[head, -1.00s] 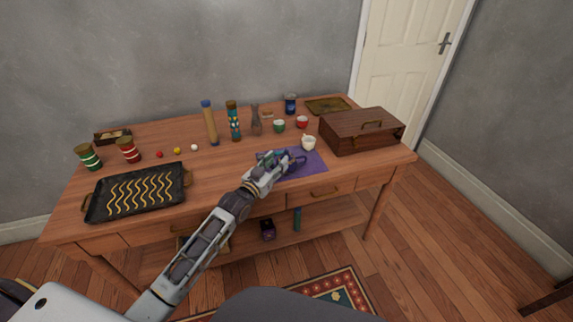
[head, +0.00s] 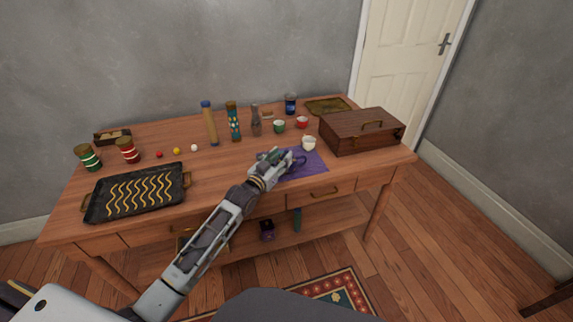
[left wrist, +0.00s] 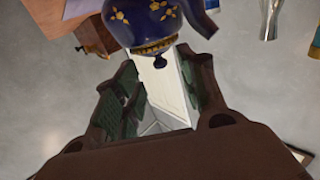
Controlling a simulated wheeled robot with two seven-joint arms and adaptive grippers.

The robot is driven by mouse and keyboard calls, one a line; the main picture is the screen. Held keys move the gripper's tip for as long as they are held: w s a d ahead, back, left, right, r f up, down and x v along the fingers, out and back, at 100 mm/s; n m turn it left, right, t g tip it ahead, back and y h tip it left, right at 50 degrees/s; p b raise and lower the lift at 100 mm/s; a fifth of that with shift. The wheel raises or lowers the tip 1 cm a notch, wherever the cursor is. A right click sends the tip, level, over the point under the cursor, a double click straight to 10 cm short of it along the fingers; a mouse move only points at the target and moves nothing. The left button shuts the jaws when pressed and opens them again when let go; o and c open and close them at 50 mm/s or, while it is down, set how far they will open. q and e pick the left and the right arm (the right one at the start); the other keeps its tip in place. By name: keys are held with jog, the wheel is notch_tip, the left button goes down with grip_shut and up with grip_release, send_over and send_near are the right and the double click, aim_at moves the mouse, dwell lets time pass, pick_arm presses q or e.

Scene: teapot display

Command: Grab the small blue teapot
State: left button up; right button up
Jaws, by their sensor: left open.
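The small blue teapot (left wrist: 150,22) shows large in the left wrist view, dark blue with gold flowers and a gold band. It appears upside down there, with its lid knob towards my left gripper (left wrist: 160,88). The fingers are open either side below the knob, and no grip on the teapot shows. In the head view my left gripper (head: 284,157) is over the purple mat (head: 316,167) near the table's front edge. It hides most of the teapot; only a curved dark blue part (head: 300,161) shows beside the fingers. My right gripper is not in view.
A white cup (head: 309,144) stands just behind the mat, with a green cup (head: 279,127) and red cup (head: 302,123) farther back. A wooden chest (head: 360,132) stands at right, a black tray (head: 137,193) at left. Tall vessels line the back.

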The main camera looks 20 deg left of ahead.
aim_at(286, 150)
pick_arm(q)
jog(key=shift+w+d, duration=0.15)
jog(key=shift+w, duration=0.5)
jog(key=shift+x, duration=0.95)
jog(key=shift+w+b, duration=0.35)
jog(key=shift+w, duration=0.3)
jog(key=shift+w+d, duration=0.1)
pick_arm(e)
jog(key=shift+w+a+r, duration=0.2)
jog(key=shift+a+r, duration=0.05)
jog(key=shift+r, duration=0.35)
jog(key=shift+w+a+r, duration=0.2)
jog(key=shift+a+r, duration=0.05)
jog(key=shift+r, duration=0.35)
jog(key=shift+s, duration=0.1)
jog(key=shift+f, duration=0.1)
pick_arm(q)
jog(key=c, duration=0.9)
grip_shut()
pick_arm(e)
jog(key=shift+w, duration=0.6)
